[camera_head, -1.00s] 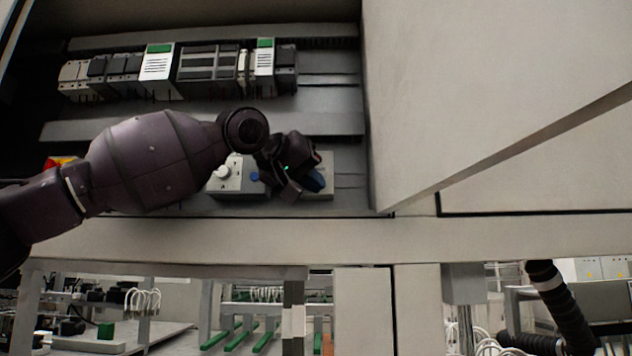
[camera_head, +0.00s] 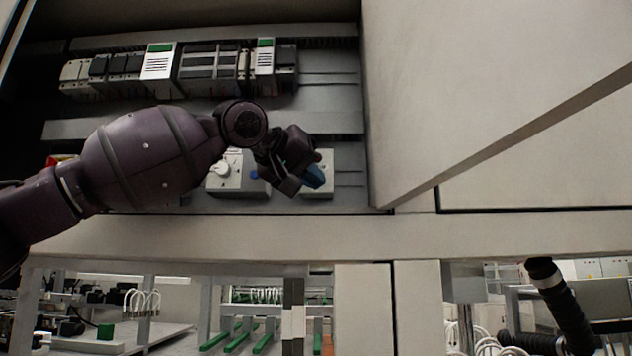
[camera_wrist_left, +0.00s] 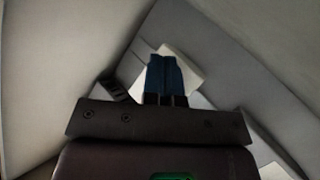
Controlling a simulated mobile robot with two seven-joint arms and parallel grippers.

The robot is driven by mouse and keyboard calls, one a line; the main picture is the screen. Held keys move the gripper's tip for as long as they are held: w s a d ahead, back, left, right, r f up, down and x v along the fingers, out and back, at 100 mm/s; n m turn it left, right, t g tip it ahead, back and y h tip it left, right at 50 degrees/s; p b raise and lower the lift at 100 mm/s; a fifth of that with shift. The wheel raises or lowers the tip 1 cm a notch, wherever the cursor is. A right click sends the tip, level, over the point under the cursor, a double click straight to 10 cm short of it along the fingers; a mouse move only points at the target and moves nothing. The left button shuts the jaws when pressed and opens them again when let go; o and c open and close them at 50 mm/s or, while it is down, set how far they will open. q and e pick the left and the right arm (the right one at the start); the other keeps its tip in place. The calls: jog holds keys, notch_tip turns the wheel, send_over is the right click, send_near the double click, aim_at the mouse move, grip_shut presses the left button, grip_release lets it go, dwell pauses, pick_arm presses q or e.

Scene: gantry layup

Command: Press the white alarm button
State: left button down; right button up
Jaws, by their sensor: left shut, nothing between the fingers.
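My left gripper (camera_head: 314,177), with blue fingertips, is shut and empty in front of a pale box (camera_head: 326,160) low in the open cabinet. The gripper covers much of this box, and I cannot tell whether the tips touch it. No white alarm button is clearly visible on its exposed part. In the left wrist view the shut blue fingers (camera_wrist_left: 165,76) overlap a pale box face (camera_wrist_left: 183,62). Left of the gripper, a grey box carries a white round knob (camera_head: 225,169) and a blue button (camera_head: 254,174). My right gripper is out of view.
A row of modules (camera_head: 208,68) is mounted above. A red and yellow piece (camera_head: 60,160) shows partly behind my left arm. A large pale panel (camera_head: 480,90) bounds the cabinet's right side, and a pale beam (camera_head: 260,237) crosses below.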

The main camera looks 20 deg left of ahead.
pick_arm(q)
jog(key=shift+s+d+f+b, duration=0.1)
jog(key=shift+s+d+b, duration=0.2)
jog(key=shift+s, duration=0.35)
jog(key=shift+s+d+b, duration=0.1)
jog(key=shift+s+b, duration=0.3)
jog(key=shift+s, duration=0.2)
jog(key=shift+s+d+b, duration=0.25)
jog(key=shift+s+b, duration=0.1)
jog(key=shift+s, duration=0.8)
